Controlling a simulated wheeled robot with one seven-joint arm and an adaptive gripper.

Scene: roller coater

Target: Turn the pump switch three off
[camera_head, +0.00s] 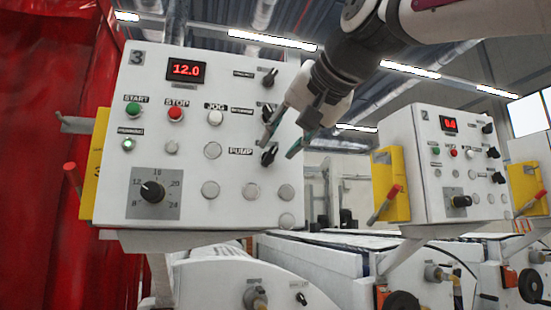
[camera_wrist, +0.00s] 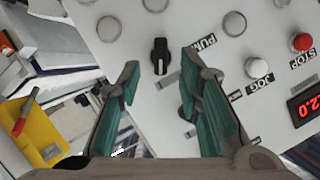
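The white control panel marked 3 (camera_head: 215,95) faces me in the head view, with a red display reading 12.0. Its pump switch (camera_head: 269,156) is a black knob right of the PUMP label. In the wrist view the pump switch (camera_wrist: 160,54) stands near the top middle, its pointer roughly upright in that picture. My gripper (camera_head: 278,149) is open in front of the panel, at the pump switch. In the wrist view my gripper (camera_wrist: 162,68) has its two green-padded fingers on either side of the knob, apart from each other. Whether the fingers touch the knob cannot be told.
Two more black knobs (camera_head: 270,78) sit above the pump switch, one partly behind my gripper. A green start button (camera_head: 133,109), red stop button (camera_head: 176,113) and white jog button (camera_head: 215,118) are to the left. Panel two (camera_head: 465,190) stands at right.

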